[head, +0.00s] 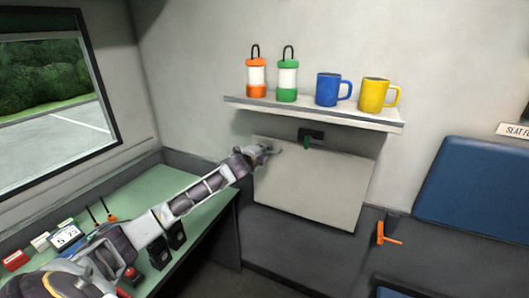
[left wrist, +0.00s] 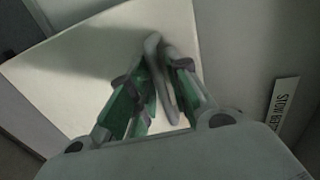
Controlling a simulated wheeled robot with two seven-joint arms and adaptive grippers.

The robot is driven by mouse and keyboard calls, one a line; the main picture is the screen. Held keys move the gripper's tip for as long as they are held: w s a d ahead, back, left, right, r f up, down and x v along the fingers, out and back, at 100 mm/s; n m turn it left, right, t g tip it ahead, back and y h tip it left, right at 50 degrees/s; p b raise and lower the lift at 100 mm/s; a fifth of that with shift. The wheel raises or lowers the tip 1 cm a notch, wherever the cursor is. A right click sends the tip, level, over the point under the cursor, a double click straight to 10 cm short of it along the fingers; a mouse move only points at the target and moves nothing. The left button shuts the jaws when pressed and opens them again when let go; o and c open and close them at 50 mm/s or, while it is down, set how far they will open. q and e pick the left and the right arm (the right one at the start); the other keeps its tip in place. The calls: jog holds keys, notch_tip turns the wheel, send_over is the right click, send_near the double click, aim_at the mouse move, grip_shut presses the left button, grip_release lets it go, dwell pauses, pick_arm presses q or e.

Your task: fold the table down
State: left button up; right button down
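The table is a pale flat panel (head: 315,190) standing folded up against the wall below the shelf; it also fills much of the left wrist view (left wrist: 80,65). A dark latch with a green tab (head: 308,138) sits at the panel's top edge. My left gripper (head: 272,150) is in front of the panel's upper left part, left of the latch. I cannot tell whether the tips touch the panel. My right gripper is not in view.
A wall shelf (head: 310,114) above holds two lanterns (head: 257,80) (head: 287,80) and two mugs (head: 332,90) (head: 377,95). A green desk (head: 205,210) lies under my left arm. Right are an orange handle (head: 384,235) and blue seat (head: 470,185). A sign (left wrist: 283,105) is on the wall.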

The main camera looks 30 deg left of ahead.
pick_arm(q)
grip_shut()
jog(key=shift+s+f, duration=0.1)
jog(key=shift+f, duration=0.05)
dwell(0.4)
